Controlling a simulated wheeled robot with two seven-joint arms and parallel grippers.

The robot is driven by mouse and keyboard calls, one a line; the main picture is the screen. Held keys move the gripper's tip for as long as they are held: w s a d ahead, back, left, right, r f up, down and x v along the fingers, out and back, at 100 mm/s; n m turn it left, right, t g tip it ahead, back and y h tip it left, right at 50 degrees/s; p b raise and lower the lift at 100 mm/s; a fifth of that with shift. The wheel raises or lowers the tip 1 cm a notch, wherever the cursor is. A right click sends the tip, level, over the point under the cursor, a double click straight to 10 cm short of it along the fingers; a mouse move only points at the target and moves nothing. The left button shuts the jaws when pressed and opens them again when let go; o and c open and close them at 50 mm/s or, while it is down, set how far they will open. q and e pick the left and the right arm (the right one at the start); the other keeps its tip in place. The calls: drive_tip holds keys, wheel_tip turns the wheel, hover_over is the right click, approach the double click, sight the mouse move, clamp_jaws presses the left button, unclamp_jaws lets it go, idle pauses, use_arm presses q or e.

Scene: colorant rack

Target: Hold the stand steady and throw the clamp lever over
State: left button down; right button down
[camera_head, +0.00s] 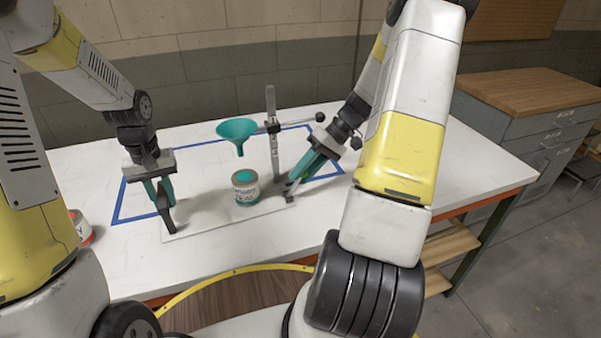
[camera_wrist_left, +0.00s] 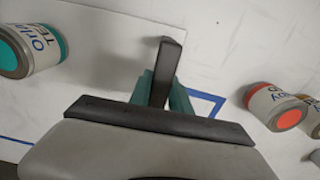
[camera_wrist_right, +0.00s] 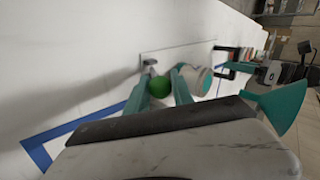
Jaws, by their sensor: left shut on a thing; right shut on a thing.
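The stand has a flat white base plate (camera_head: 225,222), an upright metal post (camera_head: 272,140) and a teal funnel (camera_head: 238,130) held above a can (camera_head: 245,187). My left gripper (camera_head: 161,195) is shut on a dark handle (camera_head: 166,212) at the plate's left end; the handle also shows in the left wrist view (camera_wrist_left: 165,72). My right gripper (camera_head: 297,178) reaches down to the plate's right end. In the right wrist view its teal fingers are shut on a green knob (camera_wrist_right: 159,86), which looks like the clamp lever's end. The lever's shaft is mostly hidden.
Blue tape (camera_head: 118,205) outlines an area on the white table (camera_head: 110,262). A can with a red-orange lid (camera_wrist_left: 287,113) stands on the table left of the plate. A rod with a black knob (camera_head: 320,117) sticks out from the post. The front of the table is clear.

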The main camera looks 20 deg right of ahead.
use_arm(q)
drive_tip(key=shift+a, duration=0.1)
use_arm(e)
drive_tip(key=shift+s+d+f, duration=0.1)
drive_tip(key=shift+d+f, duration=0.05)
drive_tip(key=shift+f, duration=0.05)
drive_tip(key=c, duration=1.3)
unclamp_jaws()
drive_tip(key=shift+o, duration=1)
drive_tip(key=shift+r, duration=0.1)
drive_tip(key=shift+r, duration=0.1)
drive_tip(key=v, duration=1.1)
drive_tip(key=shift+d+r, duration=0.2)
drive_tip(key=shift+d, duration=0.15)
use_arm(q)
drive_tip(key=c, duration=1.1)
unclamp_jaws()
